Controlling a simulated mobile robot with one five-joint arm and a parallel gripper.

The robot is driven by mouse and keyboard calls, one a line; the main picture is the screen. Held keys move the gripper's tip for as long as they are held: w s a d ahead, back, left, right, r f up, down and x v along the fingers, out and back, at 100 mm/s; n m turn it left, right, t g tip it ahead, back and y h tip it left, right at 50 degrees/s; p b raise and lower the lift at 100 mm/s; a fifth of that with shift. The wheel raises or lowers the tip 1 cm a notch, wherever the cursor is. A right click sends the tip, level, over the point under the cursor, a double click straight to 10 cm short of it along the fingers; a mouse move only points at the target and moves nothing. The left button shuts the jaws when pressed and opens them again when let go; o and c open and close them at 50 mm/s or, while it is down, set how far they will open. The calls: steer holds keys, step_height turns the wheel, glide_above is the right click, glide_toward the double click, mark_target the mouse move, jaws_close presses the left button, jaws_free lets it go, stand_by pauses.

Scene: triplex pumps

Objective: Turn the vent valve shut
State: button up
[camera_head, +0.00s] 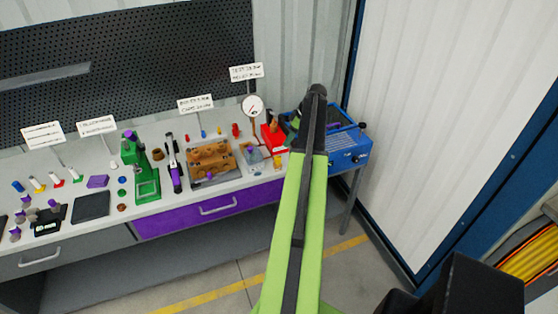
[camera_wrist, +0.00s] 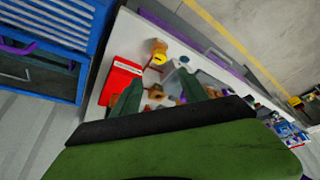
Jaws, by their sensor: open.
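The vent valve is too small for me to identify with certainty. In the wrist view, a small yellow-orange fitting (camera_wrist: 159,47) stands on the bench beside the red box, beyond my fingertips. In the head view my arm hides most of the gripper. No contact is visible.
A red box (camera_head: 273,139) and a blue toolbox (camera_head: 350,148) stand close to my gripper. The brown pump block (camera_head: 211,160), green press (camera_head: 141,167) and other small parts crowd the bench to the left. Open floor (camera_head: 225,283) lies in front.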

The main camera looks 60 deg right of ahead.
mark_target(278, 158)
steer(key=b+x, duration=1.3)
steer(key=x, duration=0.2)
steer(key=shift+f, duration=0.2)
steer(key=shift+r, duration=0.1)
